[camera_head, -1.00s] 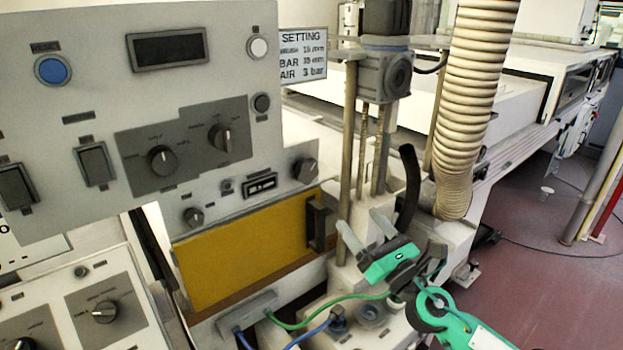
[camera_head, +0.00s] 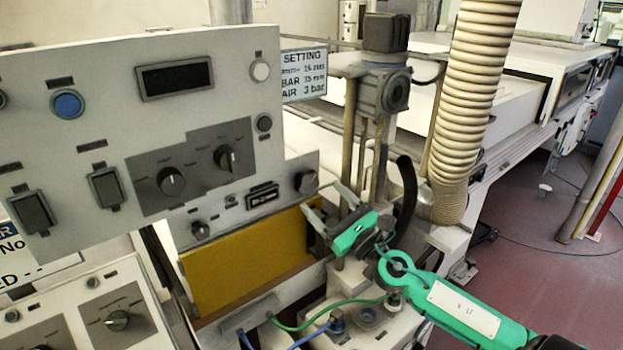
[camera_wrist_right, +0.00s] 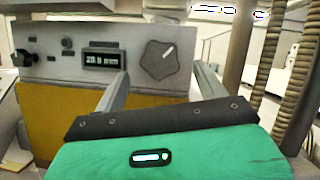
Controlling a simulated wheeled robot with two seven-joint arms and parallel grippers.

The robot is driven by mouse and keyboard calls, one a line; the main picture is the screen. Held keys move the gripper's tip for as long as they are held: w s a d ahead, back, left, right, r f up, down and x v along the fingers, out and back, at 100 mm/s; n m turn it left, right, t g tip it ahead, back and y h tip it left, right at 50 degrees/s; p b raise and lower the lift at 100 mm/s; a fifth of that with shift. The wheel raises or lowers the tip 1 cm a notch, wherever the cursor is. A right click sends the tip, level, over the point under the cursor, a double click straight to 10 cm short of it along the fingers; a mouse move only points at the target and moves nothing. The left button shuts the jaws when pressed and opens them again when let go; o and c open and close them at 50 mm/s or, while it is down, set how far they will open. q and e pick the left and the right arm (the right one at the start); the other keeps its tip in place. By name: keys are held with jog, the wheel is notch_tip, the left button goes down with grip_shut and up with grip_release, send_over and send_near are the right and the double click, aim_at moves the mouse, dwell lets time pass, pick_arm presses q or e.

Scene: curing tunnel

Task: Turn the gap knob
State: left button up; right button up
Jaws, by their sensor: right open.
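A dark knob (camera_head: 306,181) sits at the right end of the small lower panel, and also shows large in the right wrist view (camera_wrist_right: 158,61). Its white pointer mark is toward the upper right. Left of it a small display (camera_wrist_right: 103,59) appears to read 20.0 mm; it is too small to read in the head view (camera_head: 262,194). My right gripper (camera_head: 320,197) is green with two grey fingers. It is open and empty, with the fingers pointing at the panel. In the right wrist view the knob lies between the fingertips, seemingly beyond them. My left gripper is not in view.
A sign headed SETTING (camera_head: 304,74) lists brush, bar and air values. A yellow panel (camera_head: 245,262) is below the knob. A ribbed hose (camera_head: 474,95), a black bent tube (camera_head: 407,197) and metal posts stand close right of the gripper. The upper control panel (camera_head: 110,95) juts out left.

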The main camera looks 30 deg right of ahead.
aim_at(310, 185)
jog(key=p+x, duration=0.1)
jog(key=x, duration=0.3)
jog(key=shift+r+p, duration=0.15)
jog(key=shift+p, duration=0.2)
jog(key=shift+w+a, duration=0.15)
jog(key=shift+w, duration=0.4)
jog(key=c, duration=1)
